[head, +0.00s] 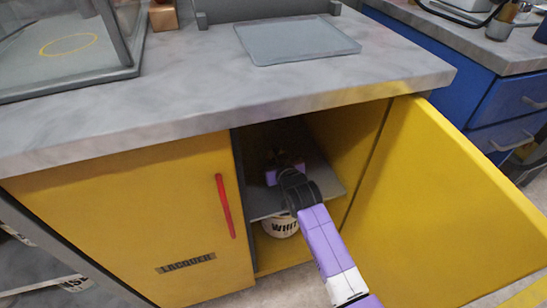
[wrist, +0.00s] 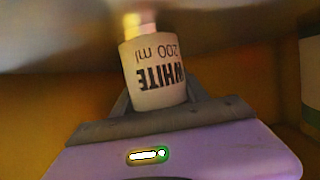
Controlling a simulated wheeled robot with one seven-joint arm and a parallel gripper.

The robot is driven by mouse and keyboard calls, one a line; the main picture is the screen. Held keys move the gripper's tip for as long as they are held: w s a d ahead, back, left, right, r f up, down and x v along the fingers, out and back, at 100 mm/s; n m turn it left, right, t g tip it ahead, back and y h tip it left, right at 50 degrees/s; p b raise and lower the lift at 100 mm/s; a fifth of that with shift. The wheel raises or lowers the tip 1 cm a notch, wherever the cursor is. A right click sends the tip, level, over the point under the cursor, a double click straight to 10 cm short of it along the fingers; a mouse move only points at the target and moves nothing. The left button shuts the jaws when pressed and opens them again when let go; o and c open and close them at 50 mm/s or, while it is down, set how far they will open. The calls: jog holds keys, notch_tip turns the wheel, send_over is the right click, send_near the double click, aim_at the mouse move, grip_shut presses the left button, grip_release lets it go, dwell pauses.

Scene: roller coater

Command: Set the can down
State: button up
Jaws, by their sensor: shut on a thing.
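The can (wrist: 155,75) is pale, with dark lettering "WHITE" and "200 ml" that shows upside down in the wrist view. My gripper (wrist: 157,102) is shut on it, with a dark finger on each side. In the head view my gripper (head: 285,165) reaches into the open cabinet above the grey shelf (head: 325,178). The held can is not clearly seen there, as the arm and shadow hide it. Whether the can touches the shelf cannot be told.
A white tub (head: 279,226) marked "WHIT" stands below the shelf. The yellow door (head: 450,200) stands open at right; the "LACQUER" door (head: 130,220) is shut. The counter (head: 200,95) overhangs the opening. A pale container (wrist: 311,80) shows at the wrist view's right edge.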

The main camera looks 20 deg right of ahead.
jog(key=o, duration=1.6)
jog(key=shift+s+r, duration=0.1)
jog(key=shift+r, duration=0.05)
jog(key=p+v, duration=0.4)
jog(key=v, duration=0.7)
jog(key=shift+s+r, duration=0.1)
jog(key=shift+s, duration=0.3)
